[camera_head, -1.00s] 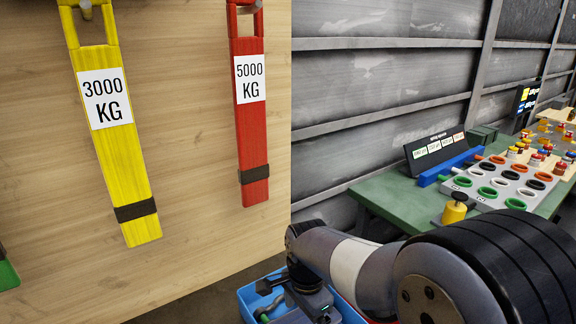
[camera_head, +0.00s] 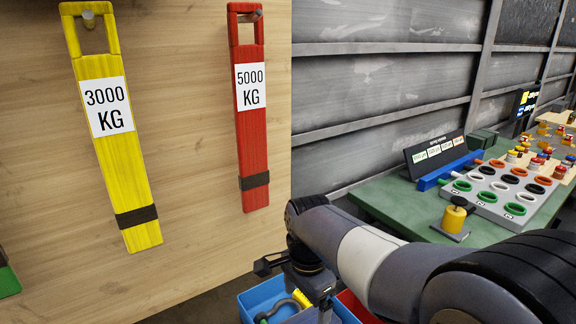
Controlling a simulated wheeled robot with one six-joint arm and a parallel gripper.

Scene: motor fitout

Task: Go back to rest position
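My gripper (camera_head: 290,278) is at the lower middle of the head view, above a blue bin (camera_head: 250,301). My arm reaches in from the lower right. One dark finger sticks out to the left; the rest of the gripper is seen edge-on and partly hidden by my wrist, so its opening cannot be judged. No held thing can be made out. A yellow strap (camera_head: 122,175) marked 3000 KG and a red strap (camera_head: 252,145) marked 5000 KG hang on pegs on a wooden board, apart from my gripper.
A grey shackle-like piece with a yellow part (camera_head: 300,299) shows in the blue bin. A red bin (camera_head: 352,304) stands beside it, partly behind my arm. A green workbench (camera_head: 390,196) with a tray of coloured rings (camera_head: 489,208) lies at the right. The wooden board (camera_head: 200,120) fills the left.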

